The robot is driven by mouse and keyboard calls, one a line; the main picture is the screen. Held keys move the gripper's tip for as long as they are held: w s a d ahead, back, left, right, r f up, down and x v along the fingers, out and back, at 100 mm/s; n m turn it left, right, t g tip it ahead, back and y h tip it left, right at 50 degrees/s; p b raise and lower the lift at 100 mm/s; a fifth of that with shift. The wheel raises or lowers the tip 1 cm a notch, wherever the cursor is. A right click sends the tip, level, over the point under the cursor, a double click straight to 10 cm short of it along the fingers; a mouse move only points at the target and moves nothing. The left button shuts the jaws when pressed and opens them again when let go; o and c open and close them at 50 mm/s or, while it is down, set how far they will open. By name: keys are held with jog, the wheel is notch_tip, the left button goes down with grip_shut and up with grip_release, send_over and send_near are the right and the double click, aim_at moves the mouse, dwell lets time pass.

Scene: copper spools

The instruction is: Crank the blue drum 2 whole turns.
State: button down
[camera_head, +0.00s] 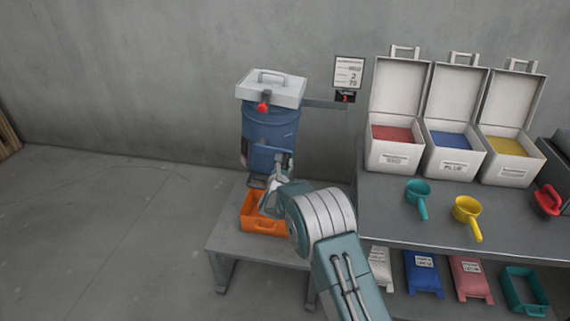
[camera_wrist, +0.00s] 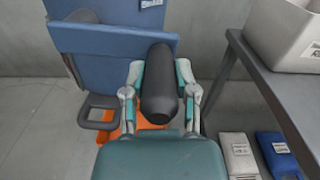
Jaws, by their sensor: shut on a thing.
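The blue drum (camera_head: 268,125) stands at the back with a white lid (camera_head: 271,88) and a red knob (camera_head: 263,107) at its front. Its blue body also fills the upper left of the wrist view (camera_wrist: 100,45). My gripper (camera_wrist: 160,90) is shut on a black crank handle (camera_wrist: 160,75), with one finger on each side of it. In the head view my gripper (camera_head: 272,190) is in front of the drum's lower part, and my arm hides some of that area.
An orange tray (camera_head: 265,224) sits below the drum on a low grey stand (camera_head: 225,240). A small sign (camera_head: 348,72) is right of the drum. Floor at left is clear.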

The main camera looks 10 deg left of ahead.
jog(key=c, duration=0.5)
grip_release()
jog(key=shift+a+f, duration=0.1)
jog(key=shift+f, duration=0.15)
jog(key=shift+o, duration=0.5)
jog(key=shift+r, duration=0.15)
jog(key=s, duration=1.2)
jog(key=shift+a, duration=0.15)
